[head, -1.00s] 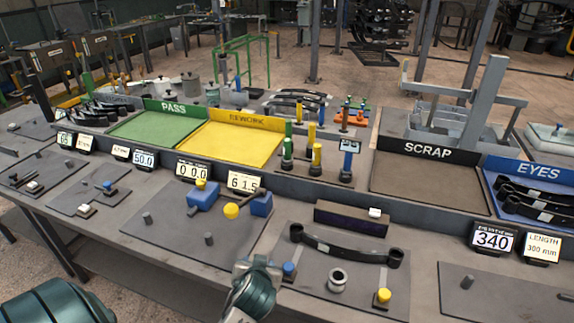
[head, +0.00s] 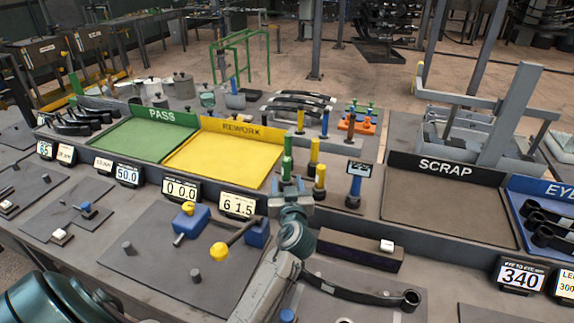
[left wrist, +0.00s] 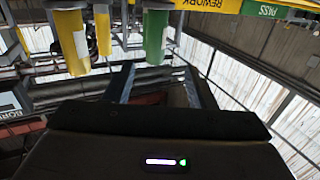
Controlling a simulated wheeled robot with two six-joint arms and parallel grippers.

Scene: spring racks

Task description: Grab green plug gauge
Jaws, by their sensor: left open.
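The green plug gauge (head: 288,145) stands upright on the gauge stand between the yellow tray and the scrap tray. Its lower part is hidden behind my left gripper (head: 290,185), which is just in front of it. In the left wrist view the green plug gauge (left wrist: 155,38) shows ahead of the fingertips of my left gripper (left wrist: 158,70). The two fingers are apart with nothing between them. I cannot tell the exact gap to the gauge. My right gripper is not in view.
Yellow gauges (head: 314,158) stand close to the right of the green one, with a blue gauge (head: 354,185) further right. The yellow REWORK tray (head: 215,160) and brown SCRAP tray (head: 440,205) are empty. A leaf spring (head: 350,287) lies in front.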

